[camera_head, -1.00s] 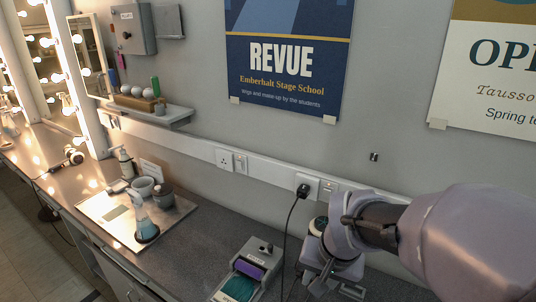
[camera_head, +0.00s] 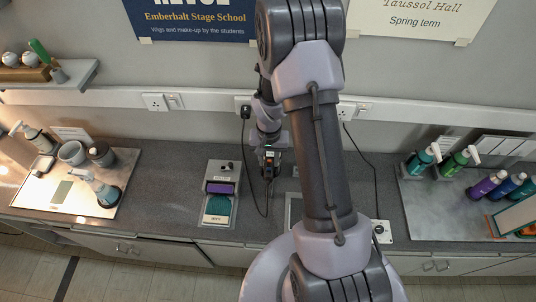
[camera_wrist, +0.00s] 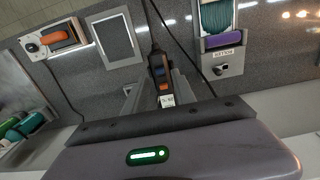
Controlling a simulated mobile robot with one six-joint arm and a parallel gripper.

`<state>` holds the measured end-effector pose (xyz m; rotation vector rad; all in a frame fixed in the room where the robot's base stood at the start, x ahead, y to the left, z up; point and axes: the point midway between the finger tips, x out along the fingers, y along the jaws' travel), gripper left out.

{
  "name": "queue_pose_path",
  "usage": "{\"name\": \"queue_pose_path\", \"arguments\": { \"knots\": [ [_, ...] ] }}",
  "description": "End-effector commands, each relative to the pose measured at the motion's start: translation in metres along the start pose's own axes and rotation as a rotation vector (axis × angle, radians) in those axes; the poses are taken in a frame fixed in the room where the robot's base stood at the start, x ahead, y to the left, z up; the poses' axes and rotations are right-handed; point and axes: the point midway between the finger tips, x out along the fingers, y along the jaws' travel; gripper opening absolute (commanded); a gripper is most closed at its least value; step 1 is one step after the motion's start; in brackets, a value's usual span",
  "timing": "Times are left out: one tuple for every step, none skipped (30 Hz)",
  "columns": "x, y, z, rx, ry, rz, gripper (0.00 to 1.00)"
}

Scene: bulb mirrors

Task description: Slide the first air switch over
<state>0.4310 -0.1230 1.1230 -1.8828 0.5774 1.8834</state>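A small black switch body (camera_wrist: 160,72) with orange parts and a white tag shows in the middle of the wrist view, a dark cord running up from it. It shows small and dark in the head view (camera_head: 269,160), by the end of my arm above the counter. My gripper (camera_wrist: 160,88) has its grey fingers on either side of this body. Whether the fingers touch it cannot be told. In the head view my gripper (camera_head: 270,152) is partly hidden by my arm. Which way the slider sits is too small to tell.
A grey box (camera_head: 222,175) with a knob, purple part and teal part stands left of my gripper. A plug (camera_head: 245,112) with a black cord sits in the wall trunking. A tray (camera_head: 120,165) with pots is at left; bottles (camera_head: 425,157) stand at right.

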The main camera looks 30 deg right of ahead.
Motion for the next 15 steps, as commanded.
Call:
{"name": "queue_pose_path", "arguments": {
  "knots": [
    [0.009, 0.0, 0.0, 0.0, -0.001, 0.0, 0.32],
    [0.013, 0.0, 0.0, 0.0, -0.001, 0.0, 0.32],
    [0.018, 0.0, 0.0, 0.0, -0.001, 0.0, 0.32],
    [0.021, 0.0, 0.001, 0.001, -0.001, 0.001, 0.32],
    [0.025, 0.0, 0.001, 0.001, -0.001, 0.001, 0.32],
    [0.029, 0.0, 0.001, 0.001, -0.001, 0.001, 0.32],
    [0.025, 0.0, 0.0, 0.001, 0.0, 0.0, 0.32],
    [0.024, 0.0, 0.0, 0.001, 0.0, 0.0, 0.32],
    [0.024, 0.0, 0.0, 0.001, 0.0, 0.0, 0.32],
    [0.024, 0.0, 0.0, 0.0, 0.0, 0.0, 0.32],
    [0.025, 0.0, 0.0, 0.0, 0.0, 0.0, 0.32],
    [0.026, 0.0, 0.0, 0.0, 0.0, 0.0, 0.32],
    [0.027, 0.0, 0.0, 0.0, 0.0, 0.0, 0.32],
    [0.028, -0.001, 0.0, 0.0, 0.0, 0.0, 0.32],
    [0.029, -0.001, 0.0, 0.0, 0.0, 0.0, 0.32]
  ]
}}
